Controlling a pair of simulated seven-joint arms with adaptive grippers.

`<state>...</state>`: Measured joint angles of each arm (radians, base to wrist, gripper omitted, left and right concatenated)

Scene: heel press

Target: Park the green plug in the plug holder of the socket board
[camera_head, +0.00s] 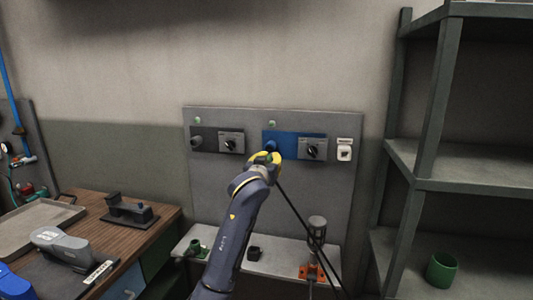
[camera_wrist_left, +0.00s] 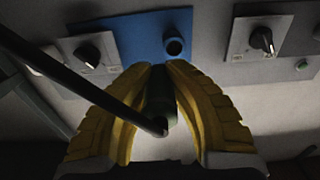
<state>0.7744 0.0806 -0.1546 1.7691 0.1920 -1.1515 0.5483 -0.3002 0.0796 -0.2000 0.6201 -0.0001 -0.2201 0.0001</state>
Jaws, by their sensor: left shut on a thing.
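The socket board (camera_head: 300,185) is a grey upright panel on the wall. It carries a blue socket panel (camera_head: 320,140) with a knob switch, and its round socket (camera_wrist_left: 175,46) shows open in the left wrist view. My left gripper (camera_head: 265,158) is in front of the blue panel. In the left wrist view its yellow fingers (camera_wrist_left: 163,82) are shut on the dark green plug (camera_wrist_left: 158,100). The plug appears just apart from the socket, with a black cable trailing from it. A white fitting (camera_head: 344,153) sits right of the blue panel; I cannot tell if it is the plug holder.
A grey socket panel (camera_head: 204,138) is left of the blue one. The ledge (camera_head: 275,265) below holds a grey cylinder (camera_head: 317,228), an orange piece (camera_head: 313,272) and a small black block (camera_head: 254,253). A workbench (camera_head: 165,215) is left; a shelf rack (camera_head: 450,185) is right.

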